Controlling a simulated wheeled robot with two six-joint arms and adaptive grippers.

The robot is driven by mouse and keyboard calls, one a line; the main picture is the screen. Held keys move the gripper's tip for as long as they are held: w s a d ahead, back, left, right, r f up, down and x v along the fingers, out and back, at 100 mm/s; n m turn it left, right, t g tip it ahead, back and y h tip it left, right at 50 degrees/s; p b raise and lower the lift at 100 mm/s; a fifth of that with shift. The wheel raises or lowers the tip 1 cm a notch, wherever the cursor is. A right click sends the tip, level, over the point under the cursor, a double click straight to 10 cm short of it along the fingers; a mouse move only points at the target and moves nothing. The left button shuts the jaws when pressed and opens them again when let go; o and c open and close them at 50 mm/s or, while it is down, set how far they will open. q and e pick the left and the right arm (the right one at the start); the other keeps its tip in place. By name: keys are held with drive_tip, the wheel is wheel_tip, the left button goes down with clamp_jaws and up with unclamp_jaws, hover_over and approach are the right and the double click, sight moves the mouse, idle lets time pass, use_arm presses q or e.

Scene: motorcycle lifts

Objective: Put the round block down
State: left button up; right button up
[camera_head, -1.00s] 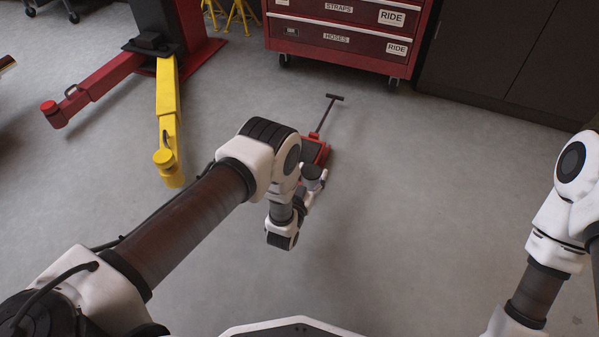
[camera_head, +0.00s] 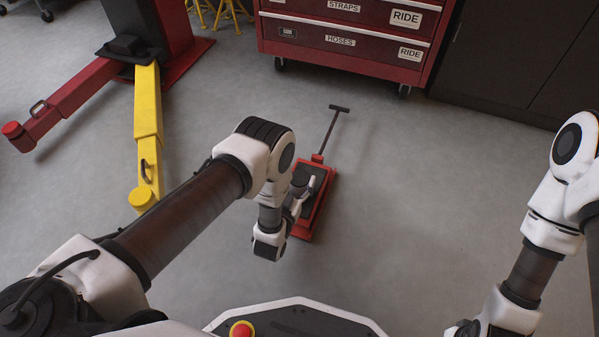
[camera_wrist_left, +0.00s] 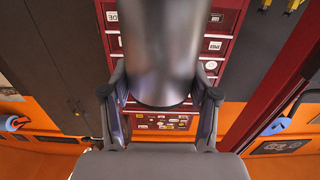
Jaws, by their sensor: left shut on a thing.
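The round block (camera_wrist_left: 160,50) is a smooth grey cylinder in the left wrist view, between the two fingers of my left gripper (camera_wrist_left: 159,88). The gripper is shut on it. In the head view the dark round block (camera_head: 302,174) shows small beyond my left wrist, and my left gripper (camera_head: 301,193) is partly hidden by the arm. Block and gripper appear in front of the red wheeled jack (camera_head: 321,207); I cannot tell the height between them. My right arm shows at the lower right, but its fingers are not visible.
A red tool chest (camera_head: 345,45) on casters stands at the back. A motorcycle lift with a red arm (camera_head: 75,92) and a yellow arm (camera_head: 148,120) is at the left. Dark cabinets (camera_head: 510,60) line the right. The grey floor (camera_head: 420,190) right of the jack is clear.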

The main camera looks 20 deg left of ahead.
use_arm(q)
drive_tip(key=shift+w+f, duration=0.1)
drive_tip(key=shift+f, duration=0.05)
drive_tip(key=o, duration=1.4)
drive_tip(key=shift+c, duration=0.2)
drive_tip(key=s+p, duration=0.1)
drive_tip(key=s, duration=0.1)
drive_tip(key=s+p, duration=0.1)
drive_tip(key=s, duration=0.1)
drive_tip(key=s+r+p, duration=0.1)
drive_tip(key=s+p, duration=0.1)
drive_tip(key=shift+s+a, duration=0.1)
drive_tip(key=shift+s, duration=0.15)
drive_tip(key=shift+s+a+f+p, duration=0.1)
drive_tip(key=shift+s+f+p, duration=0.1)
drive_tip(key=shift+s+p, duration=1.5)
drive_tip(key=shift+s+f+p, duration=0.15)
drive_tip(key=shift+s+p, duration=1.05)
drive_tip(key=shift+p, duration=1)
